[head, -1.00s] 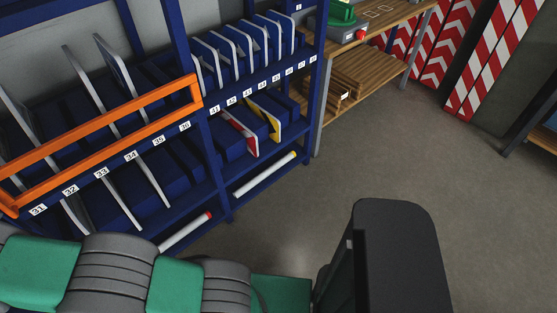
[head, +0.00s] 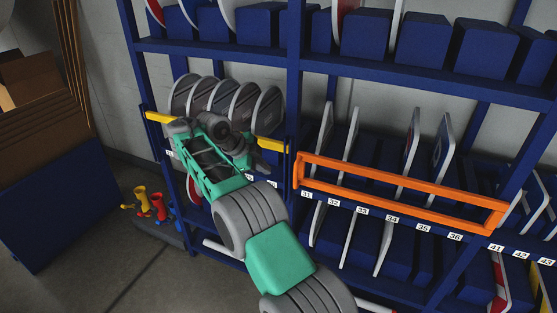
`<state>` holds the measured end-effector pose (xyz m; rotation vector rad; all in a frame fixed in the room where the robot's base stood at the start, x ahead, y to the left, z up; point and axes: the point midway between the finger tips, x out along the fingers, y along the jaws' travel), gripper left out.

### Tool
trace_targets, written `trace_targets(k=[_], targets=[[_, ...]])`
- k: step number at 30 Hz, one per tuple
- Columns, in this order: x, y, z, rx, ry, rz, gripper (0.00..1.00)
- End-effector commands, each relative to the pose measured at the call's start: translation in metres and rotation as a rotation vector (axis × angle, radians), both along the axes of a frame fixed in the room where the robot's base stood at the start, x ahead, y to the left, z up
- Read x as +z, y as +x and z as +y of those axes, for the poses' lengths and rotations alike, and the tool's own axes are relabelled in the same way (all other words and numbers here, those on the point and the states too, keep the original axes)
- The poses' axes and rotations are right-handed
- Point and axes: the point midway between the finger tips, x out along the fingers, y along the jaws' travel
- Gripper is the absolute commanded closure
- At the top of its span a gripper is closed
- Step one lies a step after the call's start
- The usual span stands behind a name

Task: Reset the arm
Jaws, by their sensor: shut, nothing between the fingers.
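My arm, in green and grey links, reaches from the bottom middle up and left in the head view. My gripper (head: 266,148) is the dark grey part at its far end, in front of the blue rack (head: 295,95). It looks shut and empty, though its fingers are small and partly hidden by the wrist. It is in front of and just below several round grey signs (head: 268,105), near a yellow bar (head: 268,144). I cannot tell whether it touches the bar or the rack.
An orange frame (head: 400,182) runs along the rack's numbered shelf at right, with several upright signs behind it. Red and yellow items (head: 158,203) stand on the floor at left. A blue bin (head: 45,215) holds brown boards. Bare floor shows at lower left.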

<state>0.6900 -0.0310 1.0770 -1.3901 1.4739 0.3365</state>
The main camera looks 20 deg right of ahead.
Motion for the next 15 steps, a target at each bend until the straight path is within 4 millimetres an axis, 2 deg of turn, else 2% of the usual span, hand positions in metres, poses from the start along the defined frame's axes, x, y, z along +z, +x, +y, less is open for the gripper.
trace_targets(k=[1,6,8,10,11,13,15], targets=[[0.012,0.0,0.004,0.001,0.0,0.001,1.0],[0.014,0.0,0.01,0.043,-0.01,0.032,1.0],[0.014,0.0,0.009,0.106,-0.027,0.076,1.0],[0.012,0.01,0.014,0.266,-0.055,0.153,1.0],[0.007,0.018,0.02,0.375,-0.072,0.203,1.0],[-0.036,0.022,0.033,0.641,-0.111,0.389,1.0],[-0.077,0.014,0.042,0.833,-0.124,0.538,1.0]])
